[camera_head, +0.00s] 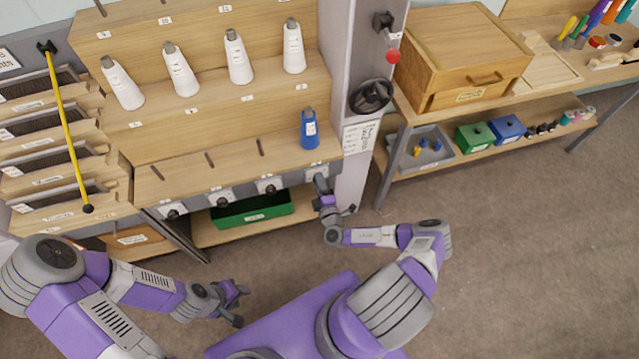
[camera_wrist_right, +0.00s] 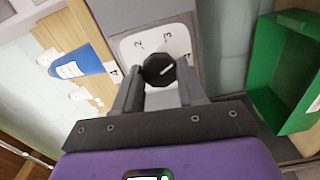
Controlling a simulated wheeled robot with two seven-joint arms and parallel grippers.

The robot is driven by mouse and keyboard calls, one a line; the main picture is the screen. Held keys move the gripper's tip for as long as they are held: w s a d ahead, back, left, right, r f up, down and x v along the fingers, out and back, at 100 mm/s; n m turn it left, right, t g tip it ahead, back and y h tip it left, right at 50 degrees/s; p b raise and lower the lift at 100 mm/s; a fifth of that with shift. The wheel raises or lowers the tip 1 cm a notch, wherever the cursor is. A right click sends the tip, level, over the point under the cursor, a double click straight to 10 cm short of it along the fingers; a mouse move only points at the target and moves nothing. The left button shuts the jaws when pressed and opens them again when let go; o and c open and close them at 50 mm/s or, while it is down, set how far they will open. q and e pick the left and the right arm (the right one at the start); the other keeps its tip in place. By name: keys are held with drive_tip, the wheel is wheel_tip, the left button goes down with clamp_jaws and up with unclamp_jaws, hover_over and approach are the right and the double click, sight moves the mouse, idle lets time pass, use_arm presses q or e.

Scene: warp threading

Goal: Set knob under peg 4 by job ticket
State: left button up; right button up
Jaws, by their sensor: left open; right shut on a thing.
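A row of white dial plates with black knobs runs along the front of the rack. The rightmost dial plate (camera_head: 313,172) is below the blue thread cone (camera_head: 310,130). My right gripper (camera_head: 320,187) is at this plate. In the right wrist view, its fingers are on both sides of the black knob (camera_wrist_right: 158,70), shut on it. The dial shows 2 and 3; its white mark points right and slightly up, exact setting unclear. My left gripper (camera_head: 241,306) is open and empty above the floor. A paper sheet (camera_head: 358,138) hangs on the grey post, its text unreadable.
Several white cones (camera_head: 238,58) stand on the upper shelf. A green bin (camera_head: 252,210) sits below the dials, also in the right wrist view (camera_wrist_right: 285,70). A black handwheel (camera_head: 371,95) is on the post. Floor at right is clear.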

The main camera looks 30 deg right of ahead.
drive_tip(key=shift+r+m+b, duration=0.1)
drive_tip(key=shift+m+b, duration=2)
drive_tip(key=shift+m, duration=6.6)
drive_tip(key=shift+d, duration=0.1)
drive_tip(key=o, duration=1.1)
drive_tip(key=shift+c, duration=0.2)
drive_tip(key=p+v, duration=0.1)
drive_tip(key=v, duration=0.6)
drive_tip(key=shift+s, duration=0.3)
